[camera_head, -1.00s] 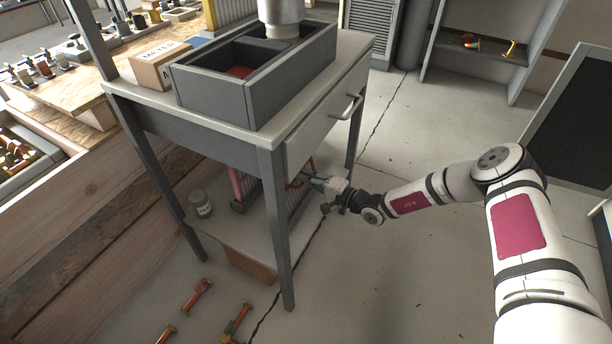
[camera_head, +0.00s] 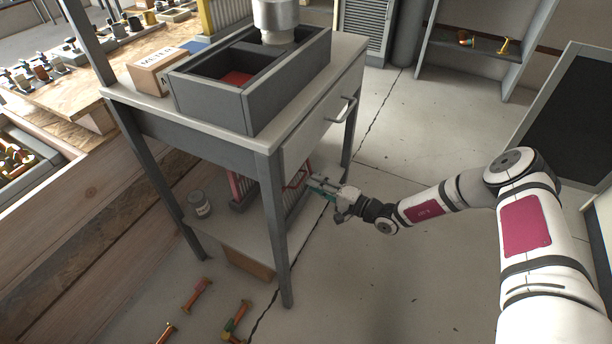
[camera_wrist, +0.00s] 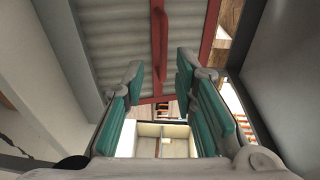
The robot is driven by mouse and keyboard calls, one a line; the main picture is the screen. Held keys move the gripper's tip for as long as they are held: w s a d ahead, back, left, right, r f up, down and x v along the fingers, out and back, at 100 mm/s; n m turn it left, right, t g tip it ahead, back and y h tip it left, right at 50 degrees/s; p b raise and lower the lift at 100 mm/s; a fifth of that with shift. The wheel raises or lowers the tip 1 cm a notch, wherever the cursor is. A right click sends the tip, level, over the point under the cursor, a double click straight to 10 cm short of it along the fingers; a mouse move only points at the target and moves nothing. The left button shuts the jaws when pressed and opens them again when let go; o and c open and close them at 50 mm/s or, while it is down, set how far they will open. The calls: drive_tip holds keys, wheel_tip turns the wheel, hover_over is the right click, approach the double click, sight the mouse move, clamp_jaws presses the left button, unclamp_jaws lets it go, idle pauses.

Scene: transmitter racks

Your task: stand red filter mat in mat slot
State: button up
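The red filter mat (camera_head: 297,179), a red frame around a pale ribbed panel, stands under the table at the lower shelf's right side. In the wrist view its ribbed panel (camera_wrist: 118,45) and red bars fill the upper middle. My gripper (camera_head: 311,183) is just right of it, fingers pointing at it. In the wrist view my gripper (camera_wrist: 160,72) is open, with teal pads apart and nothing held between them. A red upright part (camera_head: 238,188) shows farther left on the shelf. The slot itself is mostly hidden by the table leg, so I cannot tell how the mat is seated.
The table (camera_head: 345,50) overhangs the shelf, with a drawer handle (camera_head: 347,109) above my gripper and a front leg (camera_head: 275,230) close by. A grey jar (camera_head: 199,204) stands on the lower shelf (camera_head: 235,235).

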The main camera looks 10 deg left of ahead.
drive_tip(key=p+v, duration=0.1)
drive_tip(key=v, duration=0.7)
drive_tip(key=shift+p, duration=0.4)
drive_tip(key=shift+d, duration=0.1)
drive_tip(key=s+r+n+g+h, duration=0.25)
drive_tip(key=s+r+g, duration=0.2)
drive_tip(key=r, duration=0.55)
drive_tip(key=s+d+r+n+g+h, duration=0.1)
drive_tip(key=s+r+n+g, duration=0.2)
drive_tip(key=s+r, duration=0.55)
drive_tip(key=s+r+n+g+h, duration=0.2)
drive_tip(key=s+r+n+g, duration=0.15)
drive_tip(key=r, duration=0.85)
drive_tip(key=s+d+r+m+t+h, duration=0.1)
drive_tip(key=s+d+r+h, duration=0.2)
drive_tip(key=s, duration=0.6)
drive_tip(key=s+d+r+m+t+h, duration=0.1)
drive_tip(key=s+d+r+h, duration=0.2)
drive_tip(key=s+d, duration=0.3)
drive_tip(key=s+d+r+m+t+h, duration=0.1)
drive_tip(key=s+d+r+h, duration=0.3)
drive_tip(key=s, duration=0.8)
drive_tip(key=shift+d+r+m, duration=0.4)
drive_tip(key=shift+d+r, duration=0.4)
drive_tip(key=shift+d, duration=0.05)
